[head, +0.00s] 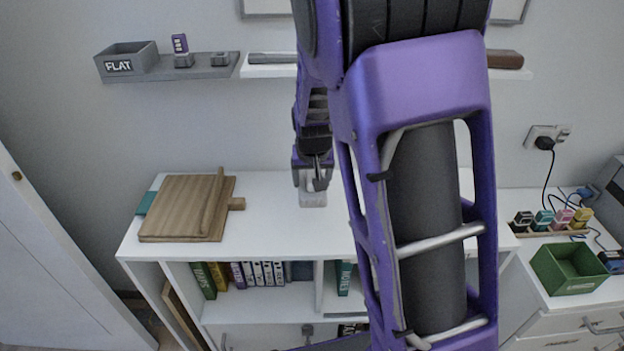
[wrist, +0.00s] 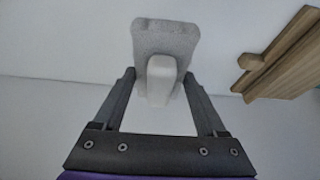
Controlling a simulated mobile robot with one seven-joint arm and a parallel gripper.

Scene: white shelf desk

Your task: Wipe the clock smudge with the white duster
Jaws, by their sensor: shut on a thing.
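The white duster (head: 313,197) is below my gripper (head: 313,178) at the white desk top, left of my arm in the head view. In the wrist view the duster (wrist: 165,38) shows a pale grey pad and a light handle. My gripper (wrist: 160,75) is shut on the handle, with one finger on each side. I cannot tell whether the pad touches the desk. No clock or smudge can be made out; my arm hides much of the middle and right of the scene.
A wooden board stand (head: 182,208) lies left on the desk (head: 270,235); it also shows in the wrist view (wrist: 285,60). A wall shelf holds a grey FLAT box (head: 127,60). Books (head: 262,273) stand below. A green bin (head: 568,270) is at right.

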